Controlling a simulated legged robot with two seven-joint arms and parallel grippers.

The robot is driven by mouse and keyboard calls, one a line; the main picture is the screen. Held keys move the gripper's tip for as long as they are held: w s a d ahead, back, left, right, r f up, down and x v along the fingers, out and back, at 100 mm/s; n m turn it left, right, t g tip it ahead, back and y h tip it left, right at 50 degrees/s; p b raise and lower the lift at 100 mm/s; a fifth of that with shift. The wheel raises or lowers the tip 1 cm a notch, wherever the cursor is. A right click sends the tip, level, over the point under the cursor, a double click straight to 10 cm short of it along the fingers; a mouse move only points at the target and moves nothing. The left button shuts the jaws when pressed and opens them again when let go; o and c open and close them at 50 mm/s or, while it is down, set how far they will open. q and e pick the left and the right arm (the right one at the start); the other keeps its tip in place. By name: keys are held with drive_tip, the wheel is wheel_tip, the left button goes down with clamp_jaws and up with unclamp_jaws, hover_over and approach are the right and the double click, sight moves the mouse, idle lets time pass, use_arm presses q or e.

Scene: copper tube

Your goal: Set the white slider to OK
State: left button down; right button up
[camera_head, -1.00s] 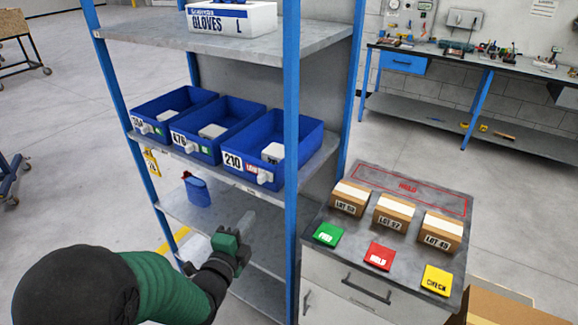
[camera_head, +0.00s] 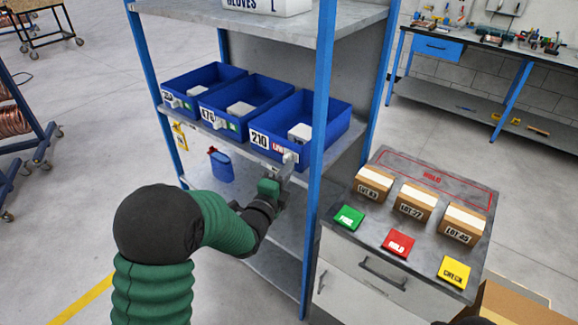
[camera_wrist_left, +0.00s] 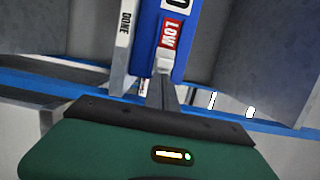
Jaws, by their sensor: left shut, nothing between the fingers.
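The blue bin marked 210 (camera_head: 322,128) is the right one of three on the middle shelf. Its white slider (camera_head: 290,157) is on the front face, beside a red label; in the left wrist view that label (camera_wrist_left: 171,34) reads LOW and the slider (camera_wrist_left: 161,60) is close to it. No OK marking is readable on this bin. My left gripper (camera_head: 282,174) is shut and empty, just below the slider. In the left wrist view its fingertips (camera_wrist_left: 162,92) are just under the slider; I cannot tell whether they touch it.
Two more blue bins (camera_head: 205,84) (camera_head: 246,107) stand to the left. The blue shelf post (camera_head: 319,150) rises just right of the gripper. A small blue container (camera_head: 222,167) hangs below the shelf edge. A cabinet with cartons (camera_head: 415,200) stands at right.

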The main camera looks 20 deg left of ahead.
sight(284, 153)
use_arm(q)
drive_tip(key=shift+w+d+f, duration=0.1)
drive_tip(key=shift+w+d, duration=0.2)
drive_tip(key=shift+w, duration=0.4)
drive_tip(key=shift+a, duration=0.25)
drive_tip(key=a+b, duration=0.1)
drive_tip(key=w+a, duration=0.1)
drive_tip(key=a+b, duration=0.1)
drive_tip(key=a, duration=0.1)
drive_tip(key=shift+w+f+b, duration=0.2)
drive_tip(key=shift+w+b, duration=0.05)
drive_tip(key=shift+b, duration=0.1)
drive_tip(key=shift+w+a+r, duration=0.1)
drive_tip(key=shift+w+a, duration=0.05)
drive_tip(key=shift+a, duration=0.3)
drive_tip(key=shift+r, duration=0.15)
